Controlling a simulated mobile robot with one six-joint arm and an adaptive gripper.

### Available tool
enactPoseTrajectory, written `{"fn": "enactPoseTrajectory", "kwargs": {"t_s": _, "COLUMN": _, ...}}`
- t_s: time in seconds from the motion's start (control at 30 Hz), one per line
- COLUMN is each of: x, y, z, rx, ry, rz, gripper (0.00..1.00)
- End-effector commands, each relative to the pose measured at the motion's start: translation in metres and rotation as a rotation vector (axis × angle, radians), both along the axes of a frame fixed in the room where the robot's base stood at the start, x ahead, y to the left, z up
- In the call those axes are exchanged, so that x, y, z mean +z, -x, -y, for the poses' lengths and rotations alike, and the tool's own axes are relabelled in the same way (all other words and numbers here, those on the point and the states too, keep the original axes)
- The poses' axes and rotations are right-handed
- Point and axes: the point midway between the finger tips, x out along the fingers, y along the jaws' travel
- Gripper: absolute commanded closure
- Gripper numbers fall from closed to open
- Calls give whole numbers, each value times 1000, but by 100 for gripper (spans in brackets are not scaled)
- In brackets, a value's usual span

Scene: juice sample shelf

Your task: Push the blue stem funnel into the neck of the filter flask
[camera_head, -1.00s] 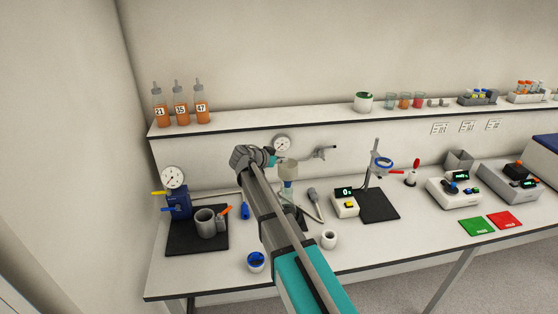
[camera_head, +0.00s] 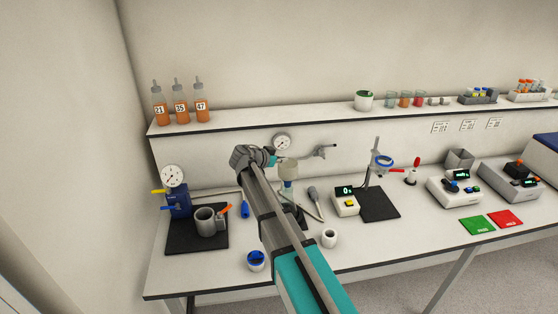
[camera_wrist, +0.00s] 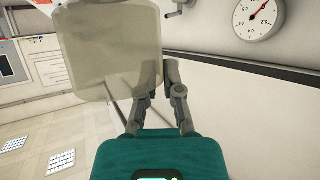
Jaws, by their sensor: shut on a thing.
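The funnel (camera_head: 288,171) is a pale, translucent beige cup with a bluish part under it in the head view. It fills the upper left of the wrist view (camera_wrist: 105,50). My gripper (camera_head: 281,160) is at the upper part of the cup, with its fingers shut on it in the wrist view (camera_wrist: 160,68). The cup looks about upright in the head view. My arm covers much of the area below the funnel, so the filter flask and its neck cannot be made out clearly. I cannot tell whether the stem is in the neck.
A grey-handled tool (camera_head: 314,197) lies right of the funnel. A balance (camera_head: 345,204) and a stand (camera_head: 378,203) are further right. A blue pump (camera_head: 179,203) stands left. A shelf (camera_head: 230,122) and a wall gauge (camera_head: 282,142) are behind. A white cup (camera_head: 329,239) stands in front.

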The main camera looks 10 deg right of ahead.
Motion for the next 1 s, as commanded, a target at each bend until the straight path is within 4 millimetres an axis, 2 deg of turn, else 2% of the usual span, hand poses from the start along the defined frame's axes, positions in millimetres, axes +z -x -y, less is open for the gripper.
{"fn": "enactPoseTrajectory", "kwargs": {"t_s": 1.0, "x": -17, "y": 0, "z": 1, "rx": -1, "ry": 0, "rz": 0, "gripper": 100}}
